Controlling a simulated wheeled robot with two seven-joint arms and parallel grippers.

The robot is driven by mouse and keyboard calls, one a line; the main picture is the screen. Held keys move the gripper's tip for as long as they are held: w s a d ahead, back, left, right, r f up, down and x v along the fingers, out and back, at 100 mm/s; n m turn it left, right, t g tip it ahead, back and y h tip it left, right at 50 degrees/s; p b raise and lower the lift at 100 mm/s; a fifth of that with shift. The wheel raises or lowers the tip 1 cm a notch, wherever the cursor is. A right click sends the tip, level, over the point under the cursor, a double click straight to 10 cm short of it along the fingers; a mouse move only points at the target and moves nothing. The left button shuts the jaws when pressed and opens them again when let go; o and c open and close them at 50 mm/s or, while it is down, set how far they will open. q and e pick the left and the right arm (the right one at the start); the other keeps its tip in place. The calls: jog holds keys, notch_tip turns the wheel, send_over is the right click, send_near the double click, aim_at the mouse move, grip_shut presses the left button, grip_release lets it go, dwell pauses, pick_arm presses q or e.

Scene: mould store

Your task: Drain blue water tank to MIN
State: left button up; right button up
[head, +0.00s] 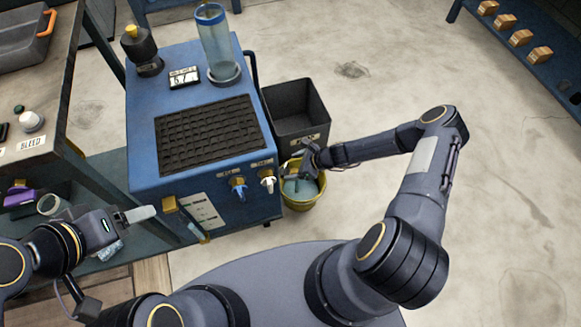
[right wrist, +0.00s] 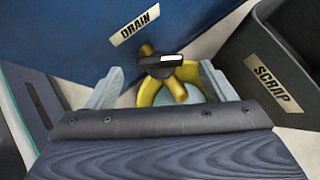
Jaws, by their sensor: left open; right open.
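In the right wrist view, a black-handled brass drain tap (right wrist: 160,66) sits below a DRAIN label (right wrist: 133,24). My right gripper (head: 305,163) is open, its fingers on either side of this tap (right wrist: 158,84). A yellow bucket (head: 303,206) with pale liquid stands below it. My left gripper (head: 140,214) is open and empty, left of the tank.
A dark scrap bin (head: 300,105) stands right of the tank, close to my right gripper. A clear cylinder (head: 216,45) and a small display (head: 184,77) are on the tank. A workbench (head: 75,60) is at left.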

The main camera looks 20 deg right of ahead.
aim_at(286, 167)
jog(key=shift+b+x, duration=0.3)
jog(key=shift+x, duration=1.65)
jog(key=c, duration=1)
jog(key=shift+w+f+n+g+b, duration=0.1)
jog(key=shift+n+g+b, duration=0.35)
jog(key=shift+b, duration=0.4)
jog(key=n+g+b, duration=0.1)
jog(key=n+b, duration=0.1)
jog(key=n+g+y+b, duration=0.1)
jog(key=b, duration=0.1)
jog(key=shift+w+n+b, duration=0.2)
jog(key=shift+n+b, duration=0.15)
jog(key=shift+n+g+b, duration=1.1)
jog(key=shift+g+b, duration=0.05)
jog(key=shift+b, duration=0.15)
